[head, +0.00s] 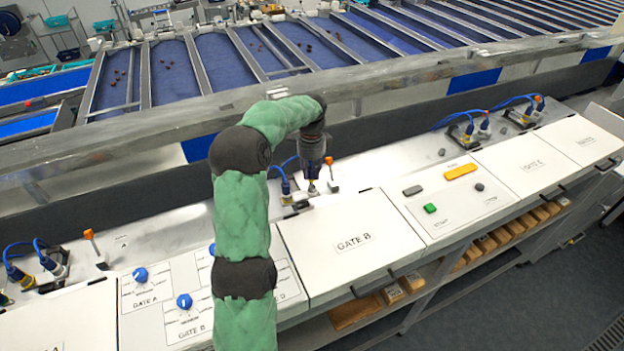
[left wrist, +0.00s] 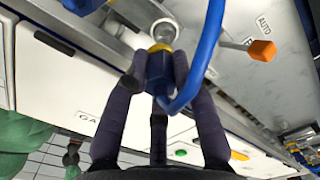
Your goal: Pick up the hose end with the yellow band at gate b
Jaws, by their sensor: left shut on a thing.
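The hose end (left wrist: 155,72) is blue with a yellow band (left wrist: 160,48) at its tip and a blue hose (left wrist: 210,45) looping from it. My left gripper (left wrist: 158,78) has its dark fingers closed around the blue body, with the band just beyond the fingertips. A round metal fitting (left wrist: 165,30) lies right past the band; I cannot tell whether they are joined. In the head view my left gripper (head: 312,165) points down behind the lid marked GATE B (head: 352,240) and mostly hides the hose end. My right gripper is in no view.
The orange tip (left wrist: 262,50) shows near AUTO in the wrist view. A metal rail (head: 180,130) runs behind. Gate knobs (head: 184,300) sit front left.

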